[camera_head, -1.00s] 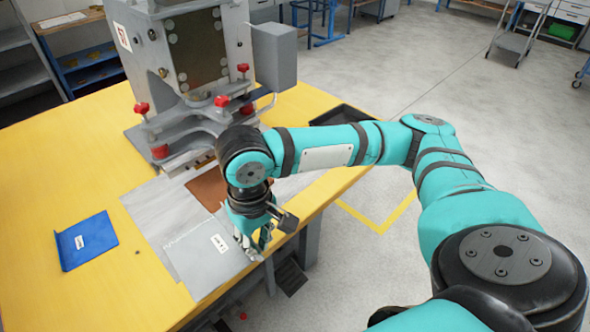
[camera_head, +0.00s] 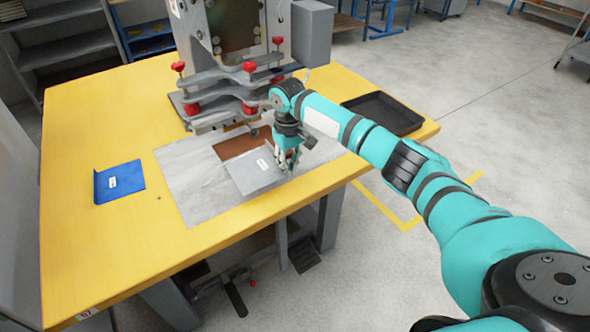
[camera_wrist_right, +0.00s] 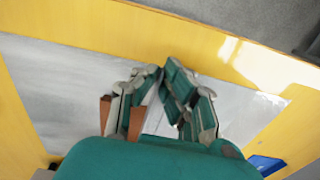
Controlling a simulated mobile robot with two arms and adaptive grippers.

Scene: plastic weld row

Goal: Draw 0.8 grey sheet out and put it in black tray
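A grey sheet (camera_head: 250,181) with a small white label lies low over a larger pale sheet on the yellow table, partly over a brown sheet (camera_head: 234,149). I cannot read the label or tell if the grey sheet touches what is below. My right gripper (camera_head: 287,166) is at the grey sheet's right edge, its fingers pointing down. In the right wrist view the fingertips (camera_wrist_right: 163,72) are nearly together; the hand hides most of the sheet there. The black tray (camera_head: 408,128) stands empty at the table's right end. My left gripper is out of view.
A grey press (camera_head: 235,60) with red knobs stands behind the sheets. A blue holder (camera_head: 120,182) with a label lies at left. The large pale sheet (camera_head: 200,195) covers the middle front. My right forearm passes in front of the tray.

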